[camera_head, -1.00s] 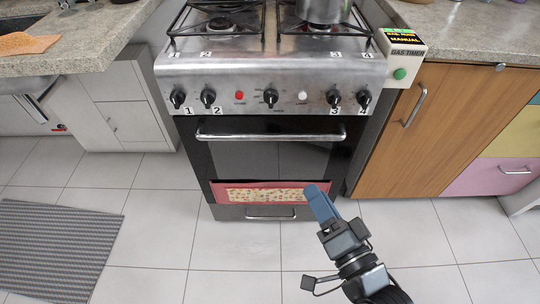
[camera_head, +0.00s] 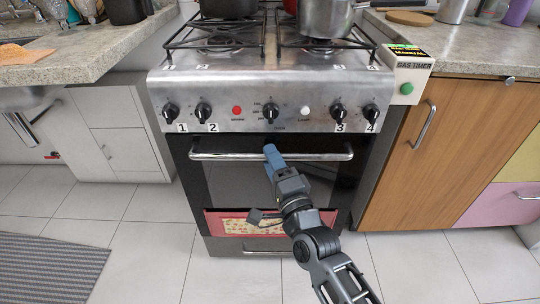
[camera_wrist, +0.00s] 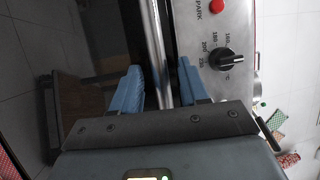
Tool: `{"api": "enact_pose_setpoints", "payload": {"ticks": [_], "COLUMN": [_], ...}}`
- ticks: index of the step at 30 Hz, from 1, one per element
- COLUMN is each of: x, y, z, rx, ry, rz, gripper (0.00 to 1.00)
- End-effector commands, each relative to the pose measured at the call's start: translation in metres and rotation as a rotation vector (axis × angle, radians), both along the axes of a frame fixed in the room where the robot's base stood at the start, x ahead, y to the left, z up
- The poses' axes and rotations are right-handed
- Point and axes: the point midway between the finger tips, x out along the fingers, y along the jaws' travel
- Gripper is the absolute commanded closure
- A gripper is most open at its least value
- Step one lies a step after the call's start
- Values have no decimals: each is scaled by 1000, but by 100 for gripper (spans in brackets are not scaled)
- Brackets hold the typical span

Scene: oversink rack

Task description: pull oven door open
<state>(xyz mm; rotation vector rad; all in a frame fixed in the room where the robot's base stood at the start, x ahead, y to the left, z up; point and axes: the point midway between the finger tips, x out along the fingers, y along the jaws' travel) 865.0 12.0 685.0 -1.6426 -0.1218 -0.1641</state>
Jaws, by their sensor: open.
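The oven door (camera_head: 227,182) is a dark glass front below the knob panel and looks shut. Its silver bar handle (camera_head: 322,156) runs across the top of the door. My gripper (camera_head: 269,150) is at the middle of this handle. In the wrist view, the blue fingers of my gripper (camera_wrist: 161,68) are open and apart. The handle (camera_wrist: 157,35) passes between them, one finger on either side. I cannot tell whether either finger touches the bar. My gripper and arm hide part of the door in the head view.
The stove's knobs (camera_head: 271,112) sit just above the handle, and a pot (camera_head: 325,18) stands on the burners. A red patterned cloth or panel (camera_head: 226,223) shows below the door glass. Wooden cabinets (camera_head: 440,140) stand to the right. Tiled floor (camera_head: 145,240) is clear in front.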

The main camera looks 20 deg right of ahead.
Motion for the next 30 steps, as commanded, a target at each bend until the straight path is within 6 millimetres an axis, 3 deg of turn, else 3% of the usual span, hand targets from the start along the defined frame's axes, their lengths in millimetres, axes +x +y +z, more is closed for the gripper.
{"api": "enact_pose_setpoints", "payload": {"ticks": [6,14,27,30], "x": [15,16,16,15], "y": [-1,-1,-1,-1], "z": [3,3,3,3], "rx": [0,-1,-1,-1], "ry": [0,0,0,1], "rz": [-1,0,0,0], "gripper": [56,56,98,100]}}
